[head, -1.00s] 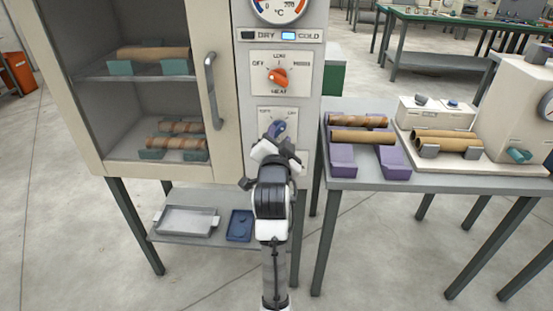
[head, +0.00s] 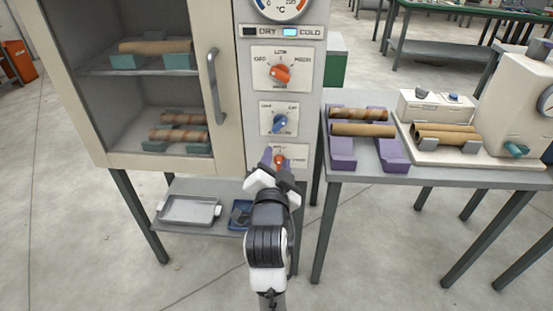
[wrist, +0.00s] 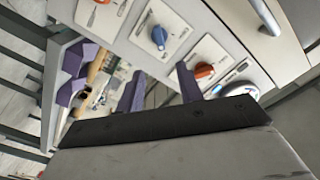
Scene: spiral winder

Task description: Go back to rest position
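My gripper (head: 273,158) is in front of the lower part of the oven's control panel, near the lowest red knob (head: 279,161). In the wrist view its two purple fingers (wrist: 160,92) stand apart with nothing between them. The right finger's tip overlaps the plate of the red knob (wrist: 205,71) in that view; I cannot tell whether it touches. Above are the blue knob (head: 280,121) and the orange-red heat knob (head: 280,74). The blue indicator by COLD (head: 290,32) is lit.
The oven door (head: 215,80) is closed, with tubes on racks behind it. A grey table (head: 350,178) on the right holds purple cradles (head: 343,155) with tubes and a cream machine (head: 520,110). A tray (head: 188,210) lies on the lower shelf.

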